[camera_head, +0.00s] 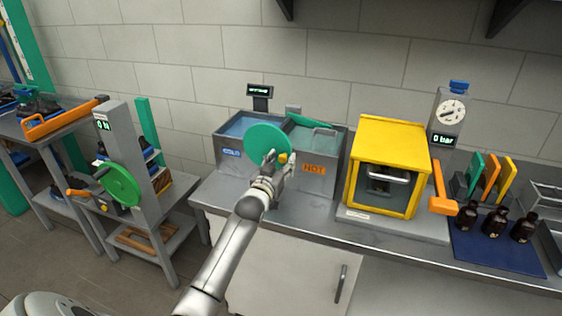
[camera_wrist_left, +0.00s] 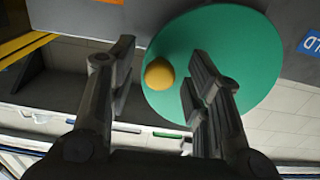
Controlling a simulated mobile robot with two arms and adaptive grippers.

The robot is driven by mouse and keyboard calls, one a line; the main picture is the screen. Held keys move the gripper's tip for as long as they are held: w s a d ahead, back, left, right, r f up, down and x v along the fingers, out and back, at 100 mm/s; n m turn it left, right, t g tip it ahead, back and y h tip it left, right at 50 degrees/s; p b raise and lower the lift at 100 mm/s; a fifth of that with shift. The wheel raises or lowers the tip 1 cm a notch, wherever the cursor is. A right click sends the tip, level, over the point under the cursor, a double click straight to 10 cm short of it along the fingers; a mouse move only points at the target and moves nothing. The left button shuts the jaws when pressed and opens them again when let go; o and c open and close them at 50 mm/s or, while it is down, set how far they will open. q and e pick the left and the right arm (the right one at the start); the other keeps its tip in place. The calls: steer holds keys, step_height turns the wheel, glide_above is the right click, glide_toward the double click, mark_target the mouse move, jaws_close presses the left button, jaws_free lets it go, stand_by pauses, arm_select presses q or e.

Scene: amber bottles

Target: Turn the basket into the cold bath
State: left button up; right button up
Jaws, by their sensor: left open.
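A grey double bath stands on the bench. Its left tank is the cold bath (camera_head: 229,139), with blue water and a blue label; its right tank is the hot bath (camera_head: 330,160), with an orange HOT label. A green disc (camera_head: 262,140) with a yellow knob (camera_head: 283,157) is on the front between them. My left gripper (camera_head: 277,162) is open in front of the disc. In the left wrist view, its fingers (camera_wrist_left: 160,62) are apart, with the yellow knob (camera_wrist_left: 159,73) showing between them over the disc (camera_wrist_left: 225,60). I cannot make out the basket clearly. My right gripper is not in view.
A yellow cabinet (camera_head: 388,135) stands right of the bath, with an orange lever (camera_head: 441,190) beside it. Several dark bottles (camera_head: 494,222) stand on a blue mat (camera_head: 480,252). A grey stand with a green wheel (camera_head: 120,184) is at left. The bench front below the bath is clear.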

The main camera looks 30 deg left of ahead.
arm_select(q)
jaws_close()
stand_by(0.4)
steer(key=shift+w+r, duration=0.1)
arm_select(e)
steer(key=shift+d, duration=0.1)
arm_select(q)
steer(key=shift+r+n, duration=0.25)
steer(key=shift+n, duration=0.15)
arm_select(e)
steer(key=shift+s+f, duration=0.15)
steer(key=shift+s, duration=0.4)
